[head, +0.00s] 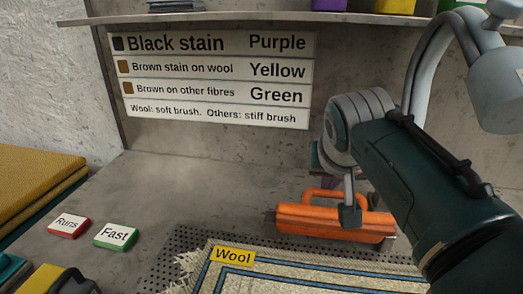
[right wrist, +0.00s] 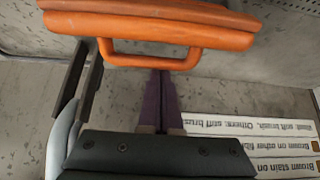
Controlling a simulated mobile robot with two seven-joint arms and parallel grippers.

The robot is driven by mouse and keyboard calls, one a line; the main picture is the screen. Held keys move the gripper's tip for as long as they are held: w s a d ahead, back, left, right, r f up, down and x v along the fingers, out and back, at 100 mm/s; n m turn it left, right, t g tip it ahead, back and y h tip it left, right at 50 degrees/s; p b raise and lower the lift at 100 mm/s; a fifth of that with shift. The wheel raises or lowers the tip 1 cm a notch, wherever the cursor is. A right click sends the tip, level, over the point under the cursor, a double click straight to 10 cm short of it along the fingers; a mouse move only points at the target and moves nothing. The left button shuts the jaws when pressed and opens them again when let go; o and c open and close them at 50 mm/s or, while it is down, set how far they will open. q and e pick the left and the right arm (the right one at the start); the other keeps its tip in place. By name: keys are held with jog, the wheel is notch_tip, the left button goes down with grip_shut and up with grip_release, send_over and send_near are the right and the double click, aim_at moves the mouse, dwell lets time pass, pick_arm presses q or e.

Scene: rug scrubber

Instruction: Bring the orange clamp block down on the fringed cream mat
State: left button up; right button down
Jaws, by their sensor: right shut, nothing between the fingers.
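The orange clamp block (head: 295,220) is a long bar with a loop handle (head: 322,193) on its wall side. It shows just beyond the far edge of the fringed cream mat (head: 300,267), which has blue border lines and a yellow "Wool" tag (head: 233,255). In the right wrist view the orange clamp block (right wrist: 150,23) lies across the top. My right gripper (right wrist: 166,78) has its purple fingers together and empty, close to the handle; I cannot tell whether they touch it. In the head view my right wrist hides most of these fingers. My left gripper is not in view.
A perforated dark board (head: 190,240) lies around the mat. "Runs" (head: 70,226) and "Fast" (head: 116,235) blocks stand at left, near a mustard stack (head: 35,185). A stain sign (head: 210,80) is on the back wall under a shelf (head: 270,18). The counter between them is clear.

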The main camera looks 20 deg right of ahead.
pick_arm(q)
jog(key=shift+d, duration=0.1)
pick_arm(e)
jog(key=shift+s+a+f, duration=0.1)
jog(key=shift+s+f, duration=0.05)
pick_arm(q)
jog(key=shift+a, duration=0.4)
